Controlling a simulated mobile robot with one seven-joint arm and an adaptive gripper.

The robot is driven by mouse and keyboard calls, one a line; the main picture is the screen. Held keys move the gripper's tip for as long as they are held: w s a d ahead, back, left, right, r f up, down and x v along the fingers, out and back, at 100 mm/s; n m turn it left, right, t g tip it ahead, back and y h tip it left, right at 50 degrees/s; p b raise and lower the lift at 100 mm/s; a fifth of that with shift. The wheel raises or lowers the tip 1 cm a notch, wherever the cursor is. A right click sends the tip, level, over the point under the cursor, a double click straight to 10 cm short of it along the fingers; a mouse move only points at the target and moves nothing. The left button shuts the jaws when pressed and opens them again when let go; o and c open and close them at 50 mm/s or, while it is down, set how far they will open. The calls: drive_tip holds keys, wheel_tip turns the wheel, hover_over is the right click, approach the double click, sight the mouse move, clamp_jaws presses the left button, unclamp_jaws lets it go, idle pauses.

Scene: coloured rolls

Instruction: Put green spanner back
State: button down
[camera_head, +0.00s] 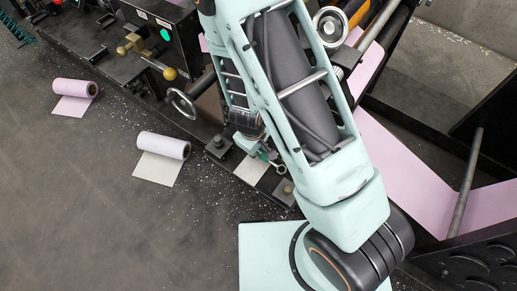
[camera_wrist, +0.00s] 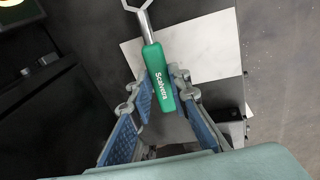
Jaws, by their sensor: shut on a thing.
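The green spanner (camera_wrist: 158,78) has a green handle with white lettering and a silver open end. In the wrist view its handle lies between the blue-padded fingers of my gripper (camera_wrist: 161,90), which is shut on it. The silver end points away from my gripper, toward the top of the picture. In the head view the spanner's silver end (camera_head: 279,168) shows just beside my arm, above a black machine ledge. Most of the gripper is hidden by my arm in that view.
A white sheet or plate (camera_wrist: 205,48) lies below the spanner; it also shows in the head view (camera_head: 251,171). A pink roll (camera_head: 75,88) and a white roll (camera_head: 164,146) lie on the open floor at left. A black machine with pink web (camera_head: 405,170) stands at right.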

drive_tip(key=shift+f+b, duration=0.35)
drive_tip(key=shift+f, duration=0.15)
drive_tip(key=c, duration=1.2)
unclamp_jaws()
drive_tip(key=shift+c, duration=0.2)
drive_tip(key=shift+r, duration=0.15)
drive_tip(key=shift+p+v, duration=1.5)
drive_tip(key=shift+v, duration=1.35)
drive_tip(key=shift+w, duration=0.1)
